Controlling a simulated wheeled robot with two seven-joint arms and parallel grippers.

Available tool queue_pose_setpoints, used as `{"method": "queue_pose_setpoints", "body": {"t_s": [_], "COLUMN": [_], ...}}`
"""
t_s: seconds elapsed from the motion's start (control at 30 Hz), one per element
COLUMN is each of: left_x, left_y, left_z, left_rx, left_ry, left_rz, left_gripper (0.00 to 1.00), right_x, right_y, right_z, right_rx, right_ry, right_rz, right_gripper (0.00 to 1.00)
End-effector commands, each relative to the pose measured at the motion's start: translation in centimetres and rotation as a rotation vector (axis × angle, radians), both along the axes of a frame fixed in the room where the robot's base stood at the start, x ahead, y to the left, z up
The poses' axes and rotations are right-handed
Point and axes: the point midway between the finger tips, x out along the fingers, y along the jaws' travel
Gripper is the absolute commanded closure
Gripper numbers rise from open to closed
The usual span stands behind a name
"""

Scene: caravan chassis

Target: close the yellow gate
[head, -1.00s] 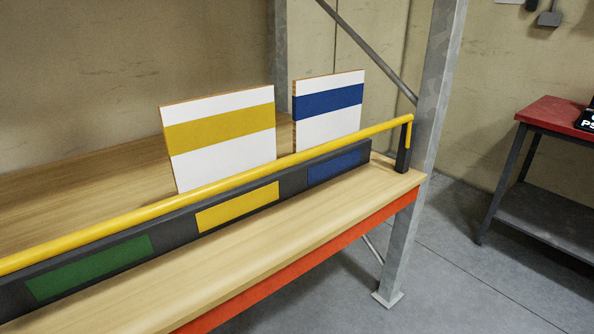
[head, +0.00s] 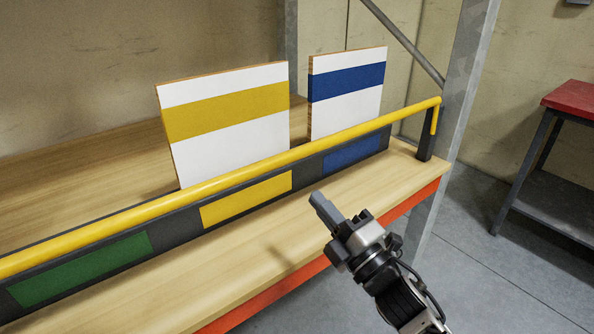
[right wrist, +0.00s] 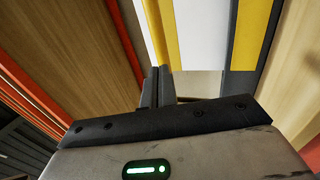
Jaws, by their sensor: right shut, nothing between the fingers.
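A long yellow bar (head: 225,178) runs along the top of the dark rail at the shelf's front. Its down-turned right end (head: 434,120) is at a dark post (head: 425,138). A white board with a yellow stripe (head: 228,115) stands upright behind the bar; I cannot tell which of these is the gate. My right gripper (head: 318,198) is shut and empty, in front of the rail and apart from it, near the yellow label (head: 247,200). Its shut fingers show in the right wrist view (right wrist: 156,86), with yellow strips beyond. My left gripper is not in view.
A white board with a blue stripe (head: 346,85) stands to the right. The rail carries green (head: 80,268) and blue (head: 352,153) labels. A grey metal upright (head: 462,90) stands at the shelf's right end, with a red-topped table (head: 572,98) beyond. The wooden ledge in front is clear.

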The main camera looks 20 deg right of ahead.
Motion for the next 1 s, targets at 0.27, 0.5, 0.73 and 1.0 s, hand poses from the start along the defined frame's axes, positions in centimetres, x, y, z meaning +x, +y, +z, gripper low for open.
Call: {"method": "queue_pose_setpoints", "body": {"t_s": [0.27,0.5,0.73,1.0], "left_x": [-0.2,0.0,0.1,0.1], "left_y": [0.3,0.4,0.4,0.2], "left_z": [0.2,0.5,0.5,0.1], "left_rx": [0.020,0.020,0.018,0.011], "left_ry": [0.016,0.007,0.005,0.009], "left_rz": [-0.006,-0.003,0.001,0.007], "left_gripper": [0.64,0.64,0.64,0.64], "right_x": [4.8,6.6,6.7,7.7], "right_y": [1.8,2.4,2.5,2.9], "right_z": [2.1,2.5,2.5,2.7], "right_rx": [0.003,0.004,0.004,0.004], "right_ry": [0.001,0.004,0.005,0.002], "right_rz": [0.000,0.000,0.001,0.000], "right_gripper": [1.00,1.00,1.00,1.00]}}
